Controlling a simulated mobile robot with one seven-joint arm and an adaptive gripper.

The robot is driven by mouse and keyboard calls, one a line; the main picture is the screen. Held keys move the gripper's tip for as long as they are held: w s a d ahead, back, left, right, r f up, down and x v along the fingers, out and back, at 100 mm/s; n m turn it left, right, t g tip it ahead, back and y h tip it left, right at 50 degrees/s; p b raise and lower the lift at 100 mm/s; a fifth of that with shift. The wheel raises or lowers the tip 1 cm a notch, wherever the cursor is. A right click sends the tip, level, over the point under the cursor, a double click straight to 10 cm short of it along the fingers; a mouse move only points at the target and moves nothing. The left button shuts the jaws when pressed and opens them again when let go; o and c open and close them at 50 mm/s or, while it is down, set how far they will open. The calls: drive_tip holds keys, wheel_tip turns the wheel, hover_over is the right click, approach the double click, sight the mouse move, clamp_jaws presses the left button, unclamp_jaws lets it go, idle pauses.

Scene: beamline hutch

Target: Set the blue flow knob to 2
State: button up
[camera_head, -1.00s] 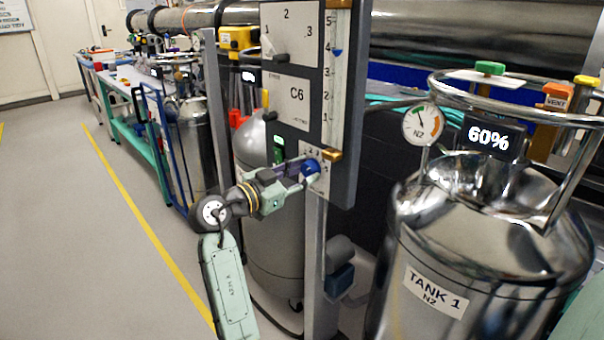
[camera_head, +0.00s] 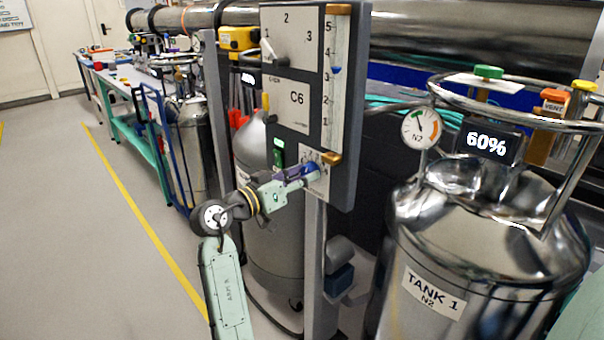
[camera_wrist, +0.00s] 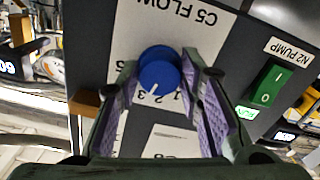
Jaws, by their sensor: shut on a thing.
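The round blue flow knob (camera_head: 311,168) is low on the grey panel, on a white plate with printed numbers. In the wrist view the blue knob (camera_wrist: 158,75) sits on the plate marked C5 FLOW. Its white mark points down and slightly left, towards the 2, with the 3 close by. My gripper (camera_head: 302,172) reaches the knob from the left. In the wrist view my gripper's purple-lined fingers (camera_wrist: 160,82) stand on both sides of the knob, shut on it. They cover part of the scale around it.
A vertical scale has a blue marker (camera_head: 337,70) near 3. Above the knob are a C6 plate (camera_head: 296,98) and a lever (camera_head: 270,50). A green N2 PUMP switch (camera_wrist: 267,87) is beside the knob. TANK 1 (camera_head: 470,260) stands at right. Floor is clear at left.

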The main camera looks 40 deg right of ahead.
drive_tip(key=n+p, duration=0.2)
drive_tip(key=n, duration=0.3)
drive_tip(key=shift+r+p, duration=0.15)
drive_tip(key=shift+p, duration=0.2)
drive_tip(key=shift+n, duration=0.4)
drive_tip(key=o, duration=1.2)
drive_tip(key=shift+c, duration=0.2)
drive_tip(key=s+a, duration=0.1)
drive_tip(key=a, duration=1.1)
